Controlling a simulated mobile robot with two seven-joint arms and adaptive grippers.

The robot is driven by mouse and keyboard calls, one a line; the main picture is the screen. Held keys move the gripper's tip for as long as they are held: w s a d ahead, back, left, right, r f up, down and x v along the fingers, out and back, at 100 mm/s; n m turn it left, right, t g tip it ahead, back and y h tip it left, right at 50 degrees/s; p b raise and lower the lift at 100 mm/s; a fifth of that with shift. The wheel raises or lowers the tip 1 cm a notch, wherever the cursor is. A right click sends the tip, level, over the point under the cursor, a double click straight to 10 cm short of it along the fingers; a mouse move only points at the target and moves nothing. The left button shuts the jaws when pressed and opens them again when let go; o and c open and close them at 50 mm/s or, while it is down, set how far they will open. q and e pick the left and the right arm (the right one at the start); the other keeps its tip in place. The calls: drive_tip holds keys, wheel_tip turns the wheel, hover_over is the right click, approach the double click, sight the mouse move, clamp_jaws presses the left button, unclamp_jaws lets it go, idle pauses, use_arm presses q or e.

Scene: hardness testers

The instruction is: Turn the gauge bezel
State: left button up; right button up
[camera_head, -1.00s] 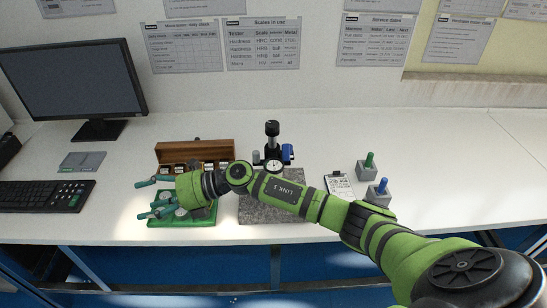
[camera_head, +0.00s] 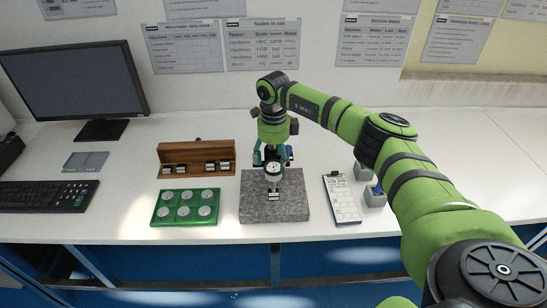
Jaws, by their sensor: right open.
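The gauge (camera_head: 273,168) has a white round dial facing me. It stands over the grey granite base (camera_head: 290,207), and a small pale block with a dark label sits below it. My right gripper (camera_head: 271,158) points down over the gauge, its teal fingers open on either side of the upper dial. I cannot tell whether the fingers touch the bezel. The gripper hides the tester's column and top. My left gripper is not in view.
A green tray (camera_head: 157,215) with several round metal discs and a wooden rack (camera_head: 196,152) stand to the left. The monitor (camera_head: 75,82) and keyboard (camera_head: 45,196) are far left.

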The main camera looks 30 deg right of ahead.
drive_tip(key=shift+f, duration=0.95)
drive_tip(key=c, duration=0.9)
drive_tip(key=shift+m, duration=0.3)
drive_tip(key=m, duration=0.2)
drive_tip(key=shift+m, duration=0.3)
drive_tip(key=m, duration=0.3)
drive_tip(key=shift+m, duration=0.3)
drive_tip(key=m, duration=0.3)
drive_tip(key=shift+m, duration=0.3)
drive_tip(key=shift+m+p, duration=0.3)
drive_tip(key=shift+m, duration=1.6)
